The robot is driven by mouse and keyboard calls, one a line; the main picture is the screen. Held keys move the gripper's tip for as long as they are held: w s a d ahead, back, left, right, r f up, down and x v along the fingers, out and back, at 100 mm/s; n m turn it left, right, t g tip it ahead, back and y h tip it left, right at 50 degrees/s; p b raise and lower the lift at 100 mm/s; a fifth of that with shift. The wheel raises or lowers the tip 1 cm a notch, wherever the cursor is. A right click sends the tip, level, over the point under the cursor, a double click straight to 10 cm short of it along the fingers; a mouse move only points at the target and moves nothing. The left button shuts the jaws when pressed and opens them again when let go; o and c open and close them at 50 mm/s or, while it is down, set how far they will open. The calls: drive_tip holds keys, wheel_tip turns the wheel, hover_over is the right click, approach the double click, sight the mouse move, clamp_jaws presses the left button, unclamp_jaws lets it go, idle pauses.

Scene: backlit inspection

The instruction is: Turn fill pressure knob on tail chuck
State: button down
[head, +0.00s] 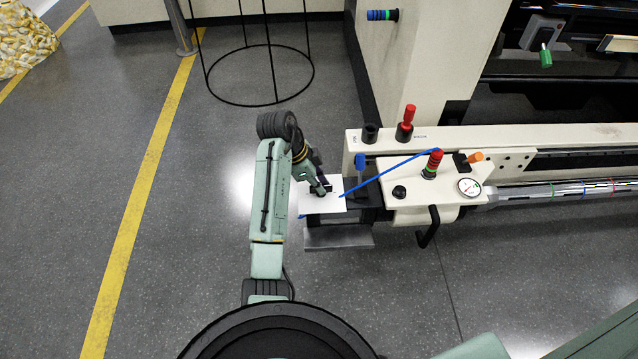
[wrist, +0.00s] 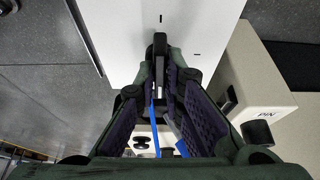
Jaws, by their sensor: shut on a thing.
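My gripper (head: 322,190) is over a white panel (head: 335,205) at the left end of the machine's beam. In the wrist view my gripper (wrist: 161,84) has its fingertips closed around a narrow black piece (wrist: 160,48), which stands out against the white panel (wrist: 205,25). The fingers hide much of this piece, and I cannot read a label on it. The tail-end cream plate (head: 392,172) carries a black knob (head: 399,191), a red-topped knob (head: 432,163) and a round gauge (head: 468,187). My gripper is left of these and apart from them.
A blue rod (head: 390,171) slants from the white panel toward the red-topped knob. A blue-topped post (head: 360,165) stands close to my gripper's right. A black handle (head: 429,228) hangs at the plate's front. Open floor (head: 190,220) lies to the left.

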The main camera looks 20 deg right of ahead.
drive_tip(key=shift+r, duration=0.1)
drive_tip(key=n+p, duration=0.1)
drive_tip(key=p, duration=0.1)
drive_tip(key=n+t+p, duration=0.1)
drive_tip(key=n+p, duration=0.1)
drive_tip(key=shift+s+r+n, duration=0.15)
drive_tip(key=shift+n, duration=0.15)
drive_tip(key=n+t+p, duration=0.2)
drive_tip(key=n+p, duration=0.3)
drive_tip(key=shift+s, duration=0.15)
drive_tip(key=n+t+p, duration=0.1)
drive_tip(key=n+p, duration=0.1)
drive_tip(key=n+y+p, duration=0.1)
drive_tip(key=n+p, duration=0.1)
drive_tip(key=shift+d+n+t+y, duration=0.15)
drive_tip(key=shift+n+t+y, duration=0.15)
drive_tip(key=shift+n+t, duration=0.1)
drive_tip(key=shift+f+n+t+y+p, duration=0.15)
drive_tip(key=shift+n+y+p, duration=0.15)
drive_tip(key=shift+n+p, duration=0.6)
drive_tip(key=shift+f+n+t+y+p, duration=0.15)
drive_tip(key=shift+n+y+p, duration=0.3)
drive_tip(key=shift+n, duration=0.65)
drive_tip(key=c, duration=1.7)
unclamp_jaws()
